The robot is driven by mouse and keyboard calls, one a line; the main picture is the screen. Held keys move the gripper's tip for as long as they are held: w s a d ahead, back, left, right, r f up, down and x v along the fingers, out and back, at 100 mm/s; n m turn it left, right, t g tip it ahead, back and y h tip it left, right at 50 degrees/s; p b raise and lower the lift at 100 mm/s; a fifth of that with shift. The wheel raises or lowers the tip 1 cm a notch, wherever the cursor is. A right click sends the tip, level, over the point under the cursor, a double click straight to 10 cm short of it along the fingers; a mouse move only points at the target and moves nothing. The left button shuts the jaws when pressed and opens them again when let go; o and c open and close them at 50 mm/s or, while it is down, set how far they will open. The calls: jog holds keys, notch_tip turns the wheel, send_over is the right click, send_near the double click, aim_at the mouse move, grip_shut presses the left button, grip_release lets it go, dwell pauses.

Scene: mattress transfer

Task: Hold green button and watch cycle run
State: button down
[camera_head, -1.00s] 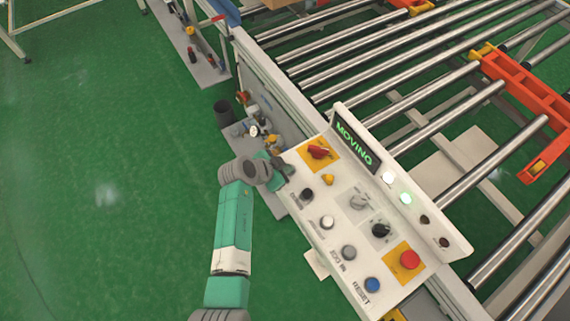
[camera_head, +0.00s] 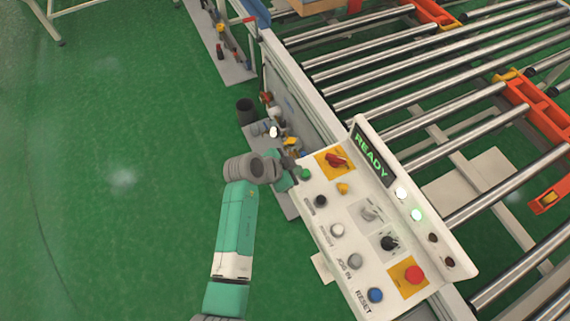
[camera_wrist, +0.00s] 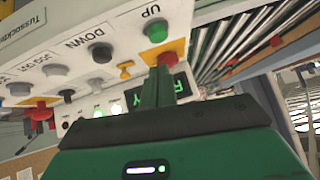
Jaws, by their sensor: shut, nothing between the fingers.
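The green button (camera_head: 305,174) is at the upper left corner of the white control panel (camera_head: 337,258). In the wrist view the green button (camera_wrist: 156,31) sits beside the label "UP". My gripper (camera_head: 293,170) is just left of the button in the head view. In the wrist view my gripper (camera_wrist: 160,72) is shut and empty, its tips below the button in the picture with a visible gap. The panel display (camera_head: 371,161) reads "READY" in green. Two indicator lamps beside it are lit, one white (camera_head: 401,193) and one green (camera_head: 417,215).
A red rotary switch (camera_head: 337,160) on a yellow plate is close to my gripper. A black button (camera_head: 320,201) and red emergency stop (camera_head: 414,274) are on the same panel. A roller conveyor (camera_head: 400,90) with an orange frame part (camera_head: 535,105) lies behind. Floor at left is clear.

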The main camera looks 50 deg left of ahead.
jog(key=v, duration=0.6)
jog(key=shift+w, duration=0.1)
dwell(0.3)
jog(key=w+d+r+t+y+p, duration=0.15)
jog(key=w+d+r, duration=0.3)
jog(key=r, duration=0.85)
jog(key=w+d+r+n+t+y+p, duration=0.1)
jog(key=w+d+r+t+p, duration=0.3)
jog(key=r, duration=0.9)
jog(key=w+d+r+t+y+p, duration=0.1)
jog(key=w+d+r+t, duration=0.3)
jog(key=r, duration=0.9)
jog(key=s+d+r+t+p, duration=0.1)
jog(key=s+d+r, duration=0.3)
jog(key=r, duration=0.6)
jog(key=s+d+r+n+t+h+p, duration=0.1)
jog(key=s+d+r+t+p, duration=0.1)
jog(key=s+d+r, duration=0.3)
jog(key=s+d+r+n+t+h+p, duration=0.1)
jog(key=s+d+r+t, duration=0.2)
jog(key=d+r, duration=0.8)
notch_tip(320, 180, up, 5)
jog(key=shift+s+f+t+p, duration=0.15)
jog(key=shift+s+t+p, duration=0.2)
jog(key=shift+s, duration=0.55)
